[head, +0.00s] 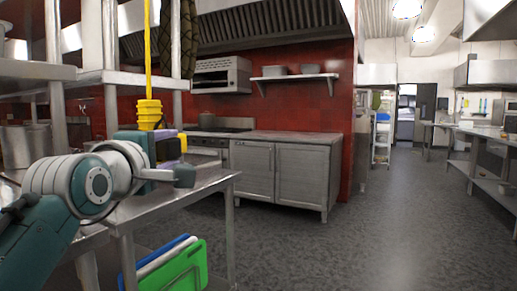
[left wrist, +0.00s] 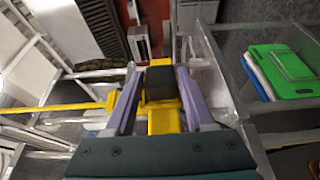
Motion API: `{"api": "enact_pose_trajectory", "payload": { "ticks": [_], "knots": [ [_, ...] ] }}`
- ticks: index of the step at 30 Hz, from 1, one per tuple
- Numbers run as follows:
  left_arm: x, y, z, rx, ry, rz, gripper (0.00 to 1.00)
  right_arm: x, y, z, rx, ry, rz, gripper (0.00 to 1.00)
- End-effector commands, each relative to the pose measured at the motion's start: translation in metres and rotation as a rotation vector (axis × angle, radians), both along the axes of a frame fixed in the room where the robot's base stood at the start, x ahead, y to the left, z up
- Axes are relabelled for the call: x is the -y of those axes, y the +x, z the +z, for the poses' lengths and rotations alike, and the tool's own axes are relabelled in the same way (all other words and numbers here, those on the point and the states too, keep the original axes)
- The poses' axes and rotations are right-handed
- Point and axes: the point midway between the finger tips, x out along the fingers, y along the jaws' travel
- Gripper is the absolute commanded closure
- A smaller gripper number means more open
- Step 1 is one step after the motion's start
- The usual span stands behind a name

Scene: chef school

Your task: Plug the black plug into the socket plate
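My left gripper (head: 172,148) reaches in over the metal table, its purple fingers either side of a black and yellow block. In the left wrist view the gripper (left wrist: 158,82) has the block's black part (left wrist: 160,86), which looks like the black plug, between its fingertips. Yellow parts (left wrist: 165,121) show above and below the black. The fingers lie close along its sides; I cannot tell if they press on it. A yellow cord (head: 148,45) hangs down to a ribbed yellow sleeve (head: 150,112) just above the gripper. I cannot make out the socket plate. My right gripper is not in view.
The metal table (head: 205,184) has upright posts and a shelf (head: 60,70) close around my left arm. Green, white and blue boards (head: 187,270) stand below it. A steel cabinet (head: 285,172) stands behind. The grey floor (head: 330,240) to the right is clear.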

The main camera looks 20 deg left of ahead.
Motion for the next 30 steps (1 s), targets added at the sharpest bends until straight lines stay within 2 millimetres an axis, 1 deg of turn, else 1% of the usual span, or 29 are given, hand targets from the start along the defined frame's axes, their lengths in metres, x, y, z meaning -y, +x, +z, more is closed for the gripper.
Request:
{"api": "enact_pose_trajectory", "payload": {
  "ticks": [1, 6, 7, 14, 17, 20, 27, 30],
  "knots": [
    [0.000, 0.000, 0.000, 0.000, 0.000, 0.000, 0.39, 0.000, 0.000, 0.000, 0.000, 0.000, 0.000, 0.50],
    [0.000, 0.000, 0.000, 0.000, 0.000, 0.000, 0.20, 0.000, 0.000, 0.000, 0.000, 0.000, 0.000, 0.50],
    [0.000, 0.000, 0.000, -0.001, -0.001, 0.000, 0.19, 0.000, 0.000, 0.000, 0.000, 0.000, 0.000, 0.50],
    [0.001, -0.001, -0.001, -0.002, -0.002, 0.000, 0.19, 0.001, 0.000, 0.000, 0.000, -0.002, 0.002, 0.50],
    [0.002, -0.005, -0.001, -0.001, -0.003, -0.001, 0.19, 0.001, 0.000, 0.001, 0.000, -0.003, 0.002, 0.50],
    [0.006, -0.017, -0.001, -0.002, -0.004, -0.001, 0.19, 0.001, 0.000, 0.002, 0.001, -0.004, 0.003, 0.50],
    [0.020, -0.061, -0.002, -0.003, -0.004, 0.000, 0.19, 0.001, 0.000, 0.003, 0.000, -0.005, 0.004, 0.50],
    [0.025, -0.077, -0.001, -0.003, -0.002, 0.001, 0.19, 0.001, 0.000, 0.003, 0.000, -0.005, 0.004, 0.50]
  ]
}}
